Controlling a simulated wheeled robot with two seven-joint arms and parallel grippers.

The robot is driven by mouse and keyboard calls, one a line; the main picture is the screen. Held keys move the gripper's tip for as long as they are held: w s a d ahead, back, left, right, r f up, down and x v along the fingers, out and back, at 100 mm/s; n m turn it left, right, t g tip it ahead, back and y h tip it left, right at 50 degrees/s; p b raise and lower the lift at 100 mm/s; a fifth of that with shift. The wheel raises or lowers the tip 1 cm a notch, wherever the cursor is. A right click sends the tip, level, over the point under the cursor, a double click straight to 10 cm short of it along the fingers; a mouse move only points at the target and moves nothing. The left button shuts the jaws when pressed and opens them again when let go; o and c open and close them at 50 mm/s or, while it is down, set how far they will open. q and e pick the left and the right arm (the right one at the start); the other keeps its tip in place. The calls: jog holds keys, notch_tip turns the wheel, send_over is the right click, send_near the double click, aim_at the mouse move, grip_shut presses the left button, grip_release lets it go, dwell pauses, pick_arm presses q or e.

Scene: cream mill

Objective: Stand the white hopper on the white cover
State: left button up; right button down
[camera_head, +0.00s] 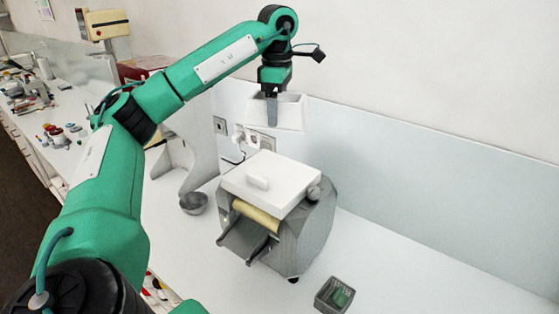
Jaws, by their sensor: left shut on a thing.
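The white hopper (291,112) is a pale, open box held up in the air near the wall. My left gripper (271,108) points down and is shut on the hopper's near left side. The white cover (286,187) is a flat square lid with a small raised handle, lying on top of the grey mill (315,228). The hopper is above and behind the cover in the picture, with a visible gap between them. My right gripper is not in view.
A small dark tray (334,296) with something green stands right of the mill. A grey bowl (194,203) sits to its left. Wall sockets (250,137) are behind. Several small items lie on the far left counter. The counter at right is clear.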

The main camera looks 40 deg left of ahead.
pick_arm(q)
notch_tip(320, 180, down, 9)
jog(key=shift+r+b, duration=0.1)
jog(key=shift+b, duration=0.2)
notch_tip(320, 180, down, 5)
jog(key=shift+r+p, duration=0.1)
jog(key=shift+p, duration=0.65)
jog(key=shift+f, duration=0.2)
jog(key=shift+f, duration=0.2)
jog(key=o, duration=1.1)
jog(key=shift+r, duration=0.1)
jog(key=shift+c, duration=0.2)
